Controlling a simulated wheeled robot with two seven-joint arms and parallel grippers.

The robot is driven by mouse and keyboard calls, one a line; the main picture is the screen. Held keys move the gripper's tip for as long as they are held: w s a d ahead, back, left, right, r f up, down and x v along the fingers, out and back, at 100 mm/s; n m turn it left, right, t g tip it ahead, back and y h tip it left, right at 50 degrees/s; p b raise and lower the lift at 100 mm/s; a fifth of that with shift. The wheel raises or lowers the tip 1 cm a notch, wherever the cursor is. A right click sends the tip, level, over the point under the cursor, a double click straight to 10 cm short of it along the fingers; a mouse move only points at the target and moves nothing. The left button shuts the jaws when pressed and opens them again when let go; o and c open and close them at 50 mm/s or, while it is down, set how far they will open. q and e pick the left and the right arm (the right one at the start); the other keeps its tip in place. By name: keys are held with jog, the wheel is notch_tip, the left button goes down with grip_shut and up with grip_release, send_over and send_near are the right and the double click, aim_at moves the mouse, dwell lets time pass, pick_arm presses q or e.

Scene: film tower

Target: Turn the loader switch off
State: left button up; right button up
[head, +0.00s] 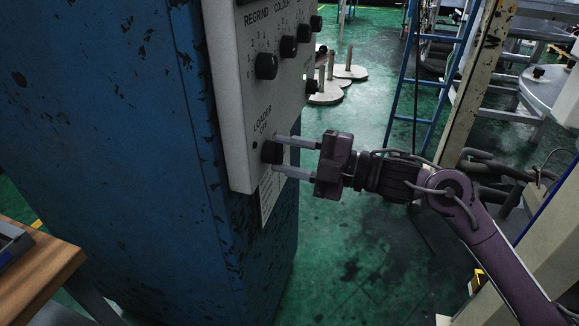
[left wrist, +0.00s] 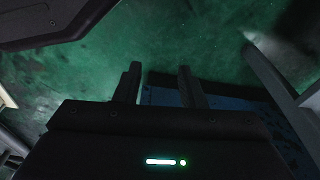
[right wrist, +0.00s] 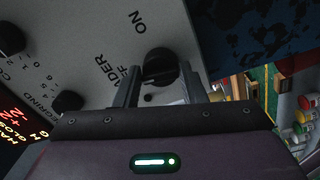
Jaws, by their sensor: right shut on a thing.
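The loader switch is a black round knob (head: 271,152) low on the pale control panel (head: 233,120), beside the words LOADER and OFF. The right wrist view shows the knob (right wrist: 160,68) between the fingertips, with OFF and ON printed near it. I cannot tell which word it points to. My right gripper (head: 278,154) reaches in from the right and is shut on the knob, one finger above and one below. My left gripper (left wrist: 158,80) shows only in its wrist view, fingers apart and empty over the green floor.
More black knobs, such as one (head: 266,66) under REGRIND, sit higher on the panel. The blue cabinet (head: 110,130) fills the left. A wooden table (head: 45,265) stands at the lower left. A blue ladder (head: 400,85) stands behind. Green floor (head: 345,260) is clear below my right arm.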

pick_arm(q)
notch_tip(320, 180, up, 6)
jog(key=w+d+b, duration=0.1)
jog(key=w, duration=0.1)
jog(key=shift+d+b, duration=0.3)
jog(key=shift+d, duration=0.05)
pick_arm(e)
jog(key=shift+f+n, duration=0.2)
jog(key=shift+n, duration=0.8)
pick_arm(q)
jog(key=shift+f, duration=0.1)
pick_arm(e)
jog(key=o, duration=0.9)
jog(key=shift+r, duration=0.1)
jog(key=shift+o, duration=0.2)
pick_arm(q)
jog(key=shift+w+d+r+b, duration=0.1)
jog(key=shift+d+r+b, duration=0.1)
jog(key=shift+r, duration=0.45)
jog(key=shift+d+r+b, duration=0.1)
jog(key=shift+r+b, duration=0.1)
jog(key=shift+r, duration=0.4)
pick_arm(e)
jog(key=v, duration=0.7)
jog(key=shift+d, duration=0.35)
jog(key=shift+s, duration=0.15)
